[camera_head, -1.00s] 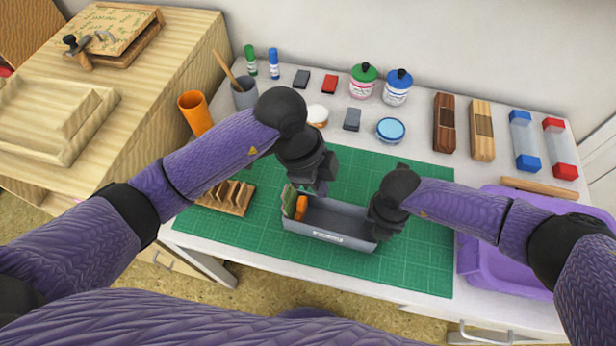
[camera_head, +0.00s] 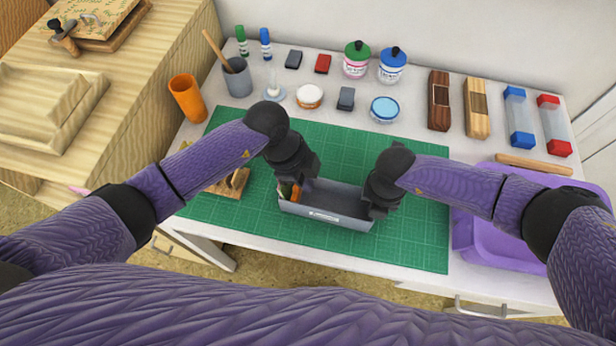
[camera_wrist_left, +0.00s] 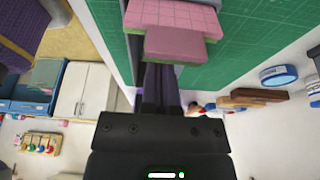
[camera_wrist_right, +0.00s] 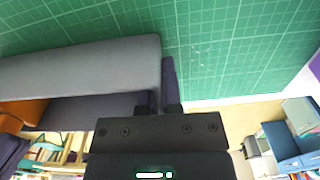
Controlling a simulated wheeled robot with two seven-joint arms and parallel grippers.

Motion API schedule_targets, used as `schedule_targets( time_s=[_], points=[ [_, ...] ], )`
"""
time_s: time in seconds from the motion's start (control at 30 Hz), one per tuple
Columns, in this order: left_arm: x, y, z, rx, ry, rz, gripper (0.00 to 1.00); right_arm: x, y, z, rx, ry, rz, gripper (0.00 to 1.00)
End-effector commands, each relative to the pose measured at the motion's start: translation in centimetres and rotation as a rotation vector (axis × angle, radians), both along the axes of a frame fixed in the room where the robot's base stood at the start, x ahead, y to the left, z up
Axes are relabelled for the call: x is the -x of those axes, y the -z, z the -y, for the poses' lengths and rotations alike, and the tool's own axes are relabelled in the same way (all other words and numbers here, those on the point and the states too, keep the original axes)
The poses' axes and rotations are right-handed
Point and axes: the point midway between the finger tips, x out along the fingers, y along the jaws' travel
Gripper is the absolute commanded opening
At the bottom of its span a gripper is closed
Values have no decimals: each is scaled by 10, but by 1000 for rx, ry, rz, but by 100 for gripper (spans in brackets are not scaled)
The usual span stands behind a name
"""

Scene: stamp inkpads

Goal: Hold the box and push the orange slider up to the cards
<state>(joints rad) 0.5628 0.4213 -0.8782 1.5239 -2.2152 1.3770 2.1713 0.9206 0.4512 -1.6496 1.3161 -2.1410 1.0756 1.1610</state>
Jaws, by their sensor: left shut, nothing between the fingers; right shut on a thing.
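The grey box (camera_head: 330,215) lies on the green cutting mat, open at the top. The orange slider (camera_head: 296,194) stands upright near its left end, beside the green-edged cards (camera_head: 284,189) at that end. The slider's orange also shows in the right wrist view (camera_wrist_right: 20,112). My left gripper (camera_head: 300,186) is shut and empty, low over the box's left part and close to the slider. It partly hides the slider, so contact cannot be told. My right gripper (camera_head: 376,212) is shut on the box's right end wall; its fingers (camera_wrist_right: 158,92) straddle that wall.
A slotted wooden rack (camera_head: 230,182) stands left of the box, partly behind my left arm. A purple tray (camera_head: 480,235) lies at the right. Jars, inkpads and stamps line the back of the table. The cutting mat (camera_head: 410,240) is clear in front and right of the box.

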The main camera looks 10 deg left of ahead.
Motion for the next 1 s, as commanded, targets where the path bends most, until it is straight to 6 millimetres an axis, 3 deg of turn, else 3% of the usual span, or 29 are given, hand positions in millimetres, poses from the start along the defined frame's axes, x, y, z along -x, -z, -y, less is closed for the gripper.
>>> schedule_targets(
  time_s=[0.2,0.47,0.57,0.7,0.9,1.0],
  points=[
    [-2,0,-19,-2,-1,0,0,0,0,0,0,0,0,0],
    [-3,0,-20,-4,-1,0,0,0,0,1,3,1,0,0],
    [-2,0,-11,-2,0,0,0,0,0,2,4,2,0,0],
    [3,-1,26,6,5,0,0,0,0,1,3,1,0,0],
    [-1,-60,2,2,1,6,0,0,0,1,2,0,0,0],
    [-2,-79,-5,2,1,3,0,0,0,0,2,0,0,0]
  ],
)
